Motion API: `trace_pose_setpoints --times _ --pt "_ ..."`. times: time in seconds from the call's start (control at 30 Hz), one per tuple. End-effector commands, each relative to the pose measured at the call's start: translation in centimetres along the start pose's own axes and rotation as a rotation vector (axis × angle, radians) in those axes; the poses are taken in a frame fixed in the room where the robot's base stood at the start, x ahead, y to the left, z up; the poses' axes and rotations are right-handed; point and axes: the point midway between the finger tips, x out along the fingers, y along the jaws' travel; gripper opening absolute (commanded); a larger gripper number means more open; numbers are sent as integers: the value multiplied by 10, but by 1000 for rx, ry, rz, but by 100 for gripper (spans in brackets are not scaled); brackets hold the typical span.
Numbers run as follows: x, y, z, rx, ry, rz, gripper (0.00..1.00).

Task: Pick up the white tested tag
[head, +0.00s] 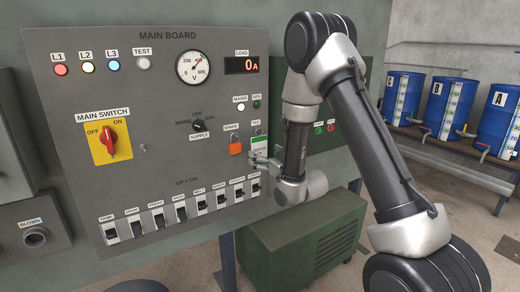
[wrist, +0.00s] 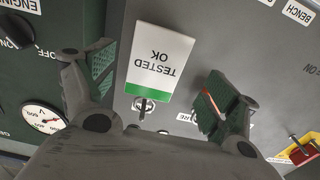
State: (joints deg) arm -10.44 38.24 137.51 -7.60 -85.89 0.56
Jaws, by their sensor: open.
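The white tag (wrist: 160,62) reads TESTED OK upside down in the wrist view and has a green band along one end. It hangs by that end from a small metal piece (wrist: 143,105) on the grey board. In the head view the tag (head: 259,143) is partly hidden by my gripper (head: 262,162). My gripper (wrist: 158,78) is open, with one finger to each side of the tag. The tag lies between the fingers, apart from both in the wrist view. I cannot tell the depth left between fingertips and tag.
A row of switches (head: 178,210) lies below, and a red rotary switch (head: 108,136) is at left. A green cabinet (head: 300,240) stands under the board. Blue drums (head: 450,105) are at right.

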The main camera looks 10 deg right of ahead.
Motion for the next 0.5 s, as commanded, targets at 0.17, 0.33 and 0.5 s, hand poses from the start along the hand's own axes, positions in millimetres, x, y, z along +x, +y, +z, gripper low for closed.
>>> trace_pose_setpoints --times 0.17,0.33,0.5 --pt "28 6 -1 -1 2 1 88" --pt "46 5 0 0 -1 0 88" --pt "48 5 -1 0 -2 0 88"
